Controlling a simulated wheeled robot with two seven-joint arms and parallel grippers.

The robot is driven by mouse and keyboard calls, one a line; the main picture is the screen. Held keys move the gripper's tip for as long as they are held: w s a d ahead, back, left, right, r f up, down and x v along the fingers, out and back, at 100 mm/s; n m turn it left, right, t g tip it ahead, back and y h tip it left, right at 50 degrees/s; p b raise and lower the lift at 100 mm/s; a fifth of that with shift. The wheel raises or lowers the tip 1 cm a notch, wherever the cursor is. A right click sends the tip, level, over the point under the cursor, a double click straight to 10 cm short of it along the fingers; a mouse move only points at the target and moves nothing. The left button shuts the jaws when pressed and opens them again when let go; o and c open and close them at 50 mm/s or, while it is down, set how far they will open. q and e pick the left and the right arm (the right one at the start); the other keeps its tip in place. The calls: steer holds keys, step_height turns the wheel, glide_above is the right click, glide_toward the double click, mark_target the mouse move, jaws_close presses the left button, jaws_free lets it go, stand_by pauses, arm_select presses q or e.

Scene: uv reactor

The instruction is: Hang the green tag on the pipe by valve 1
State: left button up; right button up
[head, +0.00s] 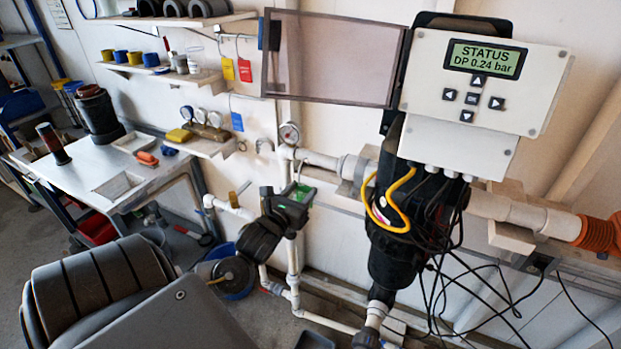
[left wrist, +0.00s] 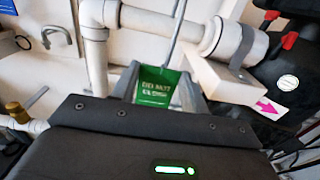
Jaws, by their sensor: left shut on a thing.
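My left gripper (head: 297,192) is in front of the white pipework below the pressure gauge (head: 289,133). It is shut on the green tag (left wrist: 158,86), whose printed face shows between the fingers in the left wrist view. A thin grey wire (left wrist: 178,30) rises from the tag, and its top end is out of that view. A white pipe (left wrist: 150,22) runs just behind the tag, and it also shows in the head view (head: 318,158). I cannot tell whether the wire touches the pipe. No valve 1 label is readable. My right gripper is in neither view.
The status panel (head: 490,82) and black reactor body (head: 395,235) with loose cables stand right of the gripper. A workbench (head: 90,180) stands at the left.

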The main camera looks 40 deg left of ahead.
mark_target(301, 188)
arm_select(q)
steer(key=shift+w+a+y, duration=0.1)
steer(key=shift+a+y, duration=0.2)
steer(key=shift+a, duration=0.15)
steer(key=shift+r, duration=0.1)
steer(key=shift+b+x, duration=1)
steer(key=shift+x, duration=0.3)
steer(key=shift+w+a, duration=0.15)
steer(key=shift+w, duration=0.15)
steer(key=w+a+f+b, duration=0.1)
steer(key=w+f+b, duration=0.2)
steer(key=w+b, duration=0.1)
steer(key=shift+w+a, duration=0.3)
steer(key=shift+w, duration=0.25)
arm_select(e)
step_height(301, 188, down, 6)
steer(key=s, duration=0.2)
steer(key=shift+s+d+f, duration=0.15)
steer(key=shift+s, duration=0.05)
